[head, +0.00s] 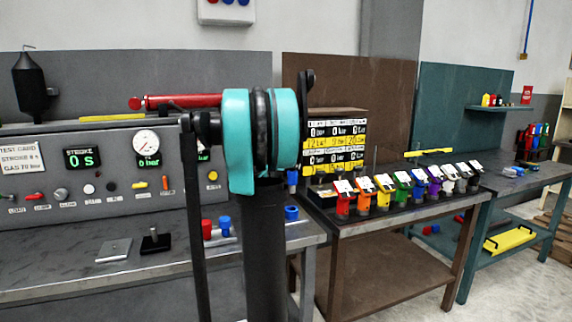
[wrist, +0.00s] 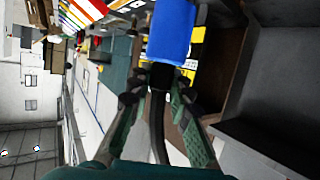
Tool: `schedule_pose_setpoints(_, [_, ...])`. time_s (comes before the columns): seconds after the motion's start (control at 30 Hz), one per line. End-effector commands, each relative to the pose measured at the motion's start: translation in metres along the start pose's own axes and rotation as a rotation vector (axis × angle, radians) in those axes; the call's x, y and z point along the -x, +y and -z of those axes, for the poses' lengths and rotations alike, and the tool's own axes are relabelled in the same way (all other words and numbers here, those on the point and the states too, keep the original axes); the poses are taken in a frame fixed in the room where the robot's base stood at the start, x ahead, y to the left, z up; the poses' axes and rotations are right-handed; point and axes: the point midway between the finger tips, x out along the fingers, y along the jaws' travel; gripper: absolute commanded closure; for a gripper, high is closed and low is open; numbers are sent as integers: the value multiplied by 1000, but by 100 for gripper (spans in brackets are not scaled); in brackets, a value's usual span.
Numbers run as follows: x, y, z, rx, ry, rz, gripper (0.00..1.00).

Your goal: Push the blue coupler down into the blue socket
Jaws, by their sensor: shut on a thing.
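The blue coupler (wrist: 172,35) is large at the top of the wrist view, between and beyond the fingertips of my gripper (wrist: 160,78), which is shut on its dark end. In the head view a small part of the blue coupler (head: 292,177) shows just right of my teal arm. My gripper is hidden behind the arm there. The blue socket (head: 292,213) sits on the right end of the grey bench, below the coupler with a visible gap between them. The socket cannot be made out in the wrist view.
A red piece (head: 207,229) and a blue piece (head: 225,226) stand on the grey bench (head: 80,270), left of the socket. A gauge panel (head: 60,165) stands behind. A rack of several coloured blocks (head: 403,190) stands on the brown table to the right.

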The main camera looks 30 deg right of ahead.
Motion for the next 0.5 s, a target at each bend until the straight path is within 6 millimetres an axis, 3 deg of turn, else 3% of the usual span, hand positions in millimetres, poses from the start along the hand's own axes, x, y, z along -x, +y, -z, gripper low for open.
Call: schedule_pose_setpoints(0.5, [1, 0, -3, -1, 1, -2, 100])
